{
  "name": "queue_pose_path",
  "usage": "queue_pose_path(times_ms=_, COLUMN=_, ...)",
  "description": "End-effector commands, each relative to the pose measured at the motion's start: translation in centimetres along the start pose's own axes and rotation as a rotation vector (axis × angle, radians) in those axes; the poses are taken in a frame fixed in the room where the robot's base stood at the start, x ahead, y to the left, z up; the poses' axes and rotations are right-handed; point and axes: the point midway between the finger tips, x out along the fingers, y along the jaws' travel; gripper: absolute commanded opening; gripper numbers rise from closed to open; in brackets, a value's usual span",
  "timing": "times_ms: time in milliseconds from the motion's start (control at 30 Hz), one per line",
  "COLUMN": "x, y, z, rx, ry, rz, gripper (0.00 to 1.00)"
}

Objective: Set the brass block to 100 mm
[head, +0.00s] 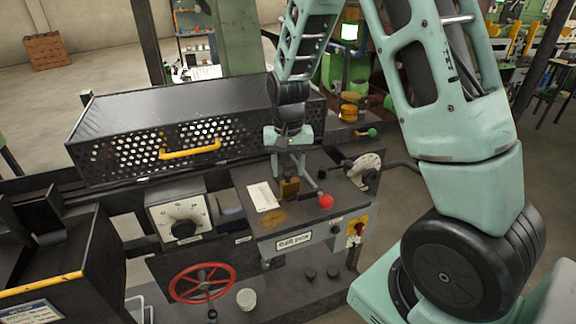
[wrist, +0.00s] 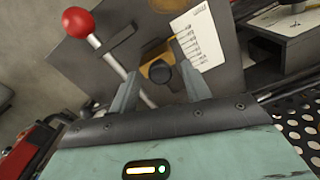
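The brass block (head: 289,189) sits on the dark sloping panel top of the machine, with a dark round knob on it. In the wrist view the block (wrist: 152,50) shows between and beyond the fingers, its knob (wrist: 160,72) in front. My gripper (head: 289,165) is above the block with fingers pointing down. In the wrist view the two fingers (wrist: 163,82) are apart, one to each side of the knob, and nothing is seen held. Whether a finger touches the knob cannot be told. A white card with printed lines (wrist: 199,40) lies beside the block; its text is too small to read.
A lever with a red ball (head: 326,201) stands close right of the block. A perforated black guard with a yellow handle (head: 190,149) is behind left. A dial (head: 181,220), a red handwheel (head: 203,283) and a white cup (head: 246,298) are to the left and below.

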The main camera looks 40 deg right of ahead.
Motion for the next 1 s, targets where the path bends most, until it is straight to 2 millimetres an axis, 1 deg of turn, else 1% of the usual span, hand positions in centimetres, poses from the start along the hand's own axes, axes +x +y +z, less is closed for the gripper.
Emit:
queue_pose_path(times_ms=33, x=0.0, y=0.0, z=0.0, rx=0.0, ry=0.0, rz=0.0, gripper=0.37)
queue_pose_path(times_ms=67, x=0.0, y=0.0, z=0.0, rx=0.0, ry=0.0, rz=0.0, gripper=0.28)
queue_pose_path(times_ms=100, x=0.0, y=0.0, z=0.0, rx=0.0, ry=0.0, rz=0.0, gripper=0.17)
queue_pose_path(times_ms=167, x=0.0, y=0.0, z=0.0, rx=0.0, ry=0.0, rz=0.0, gripper=0.01)
queue_pose_path(times_ms=267, x=0.0, y=0.0, z=0.0, rx=0.0, ry=0.0, rz=0.0, gripper=0.0)
queue_pose_path(times_ms=367, x=-0.1, y=-0.2, z=-0.8, rx=0.0, ry=0.001, rz=0.0, gripper=0.0)
queue_pose_path(times_ms=600, x=-0.1, y=-1.5, z=-4.7, rx=0.0, ry=0.002, rz=0.0, gripper=0.0)
queue_pose_path(times_ms=700, x=-0.1, y=-1.8, z=-5.6, rx=0.001, ry=0.002, rz=0.0, gripper=0.0)
queue_pose_path(times_ms=1000, x=-0.1, y=-1.9, z=-5.8, rx=0.001, ry=0.003, rz=0.0, gripper=0.0)
